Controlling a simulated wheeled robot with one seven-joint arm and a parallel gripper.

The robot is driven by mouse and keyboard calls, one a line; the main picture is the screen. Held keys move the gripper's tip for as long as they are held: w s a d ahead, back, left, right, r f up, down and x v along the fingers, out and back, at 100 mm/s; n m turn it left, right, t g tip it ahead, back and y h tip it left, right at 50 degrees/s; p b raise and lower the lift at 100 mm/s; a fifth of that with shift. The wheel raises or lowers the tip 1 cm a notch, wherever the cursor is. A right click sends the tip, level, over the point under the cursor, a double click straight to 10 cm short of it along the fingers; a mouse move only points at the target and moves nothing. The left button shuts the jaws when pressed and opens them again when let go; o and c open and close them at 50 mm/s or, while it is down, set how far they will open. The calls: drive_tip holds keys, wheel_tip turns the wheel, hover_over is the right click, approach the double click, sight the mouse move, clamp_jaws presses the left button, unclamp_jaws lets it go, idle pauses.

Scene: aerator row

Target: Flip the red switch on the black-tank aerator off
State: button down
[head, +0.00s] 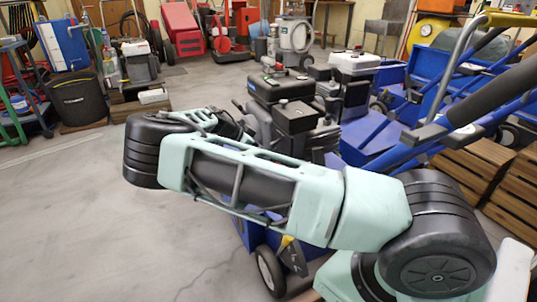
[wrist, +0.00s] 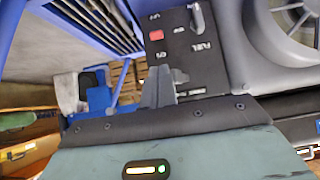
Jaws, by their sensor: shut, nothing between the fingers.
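The red switch (wrist: 156,35) sits on a black control panel (wrist: 182,58) in the upper middle of the wrist view, with small white lettering around it and a grey lever to its right. The panel's tilt makes the switch's exact rocker position hard to tell. My gripper (wrist: 159,72) is shut and empty, its fingertips over the lower part of the panel, below the switch in the picture and apparently apart from it. In the head view the black-tank aerator (head: 283,87) stands beyond my arm, which hides its lower part. My gripper and the switch are not clearly visible there.
A white-tank machine (head: 354,62) stands close behind the black-tank one. Blue frames and handlebars (head: 470,70) crowd the right, beside wooden crates (head: 470,165). A grey recoil housing (wrist: 280,45) adjoins the panel. Floor at left is open.

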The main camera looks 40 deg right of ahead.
drive_tip(key=b+x, duration=0.3)
drive_tip(key=x, duration=0.6)
drive_tip(key=shift+a+f+h+b, duration=0.1)
drive_tip(key=shift+a+h+b, duration=0.05)
drive_tip(key=shift+h+b, duration=0.2)
drive_tip(key=shift+w+a+f+g+h+b, duration=0.1)
drive_tip(key=shift+a+f+g+h+b, duration=0.3)
drive_tip(key=shift+h, duration=0.35)
drive_tip(key=shift+w+a+f+h+b, duration=0.15)
drive_tip(key=shift+a+f+h+b, duration=0.3)
drive_tip(key=shift+f+b, duration=0.5)
drive_tip(key=shift+r, duration=0.25)
